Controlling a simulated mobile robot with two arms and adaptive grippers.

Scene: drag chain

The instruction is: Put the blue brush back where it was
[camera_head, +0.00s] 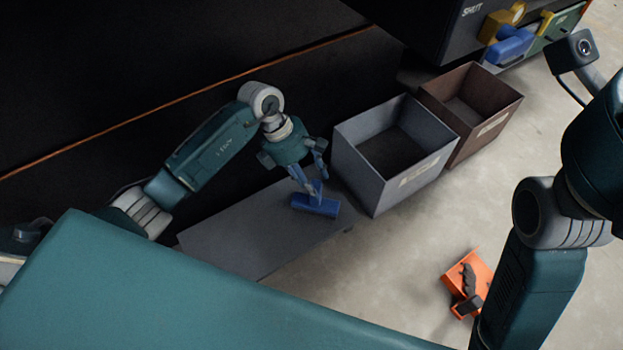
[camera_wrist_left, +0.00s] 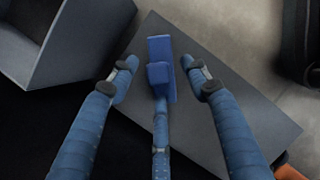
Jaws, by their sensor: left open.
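The blue brush (camera_head: 316,206) rests on a low grey platform (camera_head: 245,235). My left gripper (camera_head: 309,184) is low over the brush. Part of the handle is hidden by the fingers in the head view. My right arm shows at the right edge, but its gripper is not seen.
A grey open box (camera_head: 380,195) stands just right of the platform, close to my left gripper. A brown open box (camera_head: 485,132) is beside it. An orange object (camera_head: 483,268) with a dark part lies on the floor. A dark cabinet (camera_head: 440,40) stands behind.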

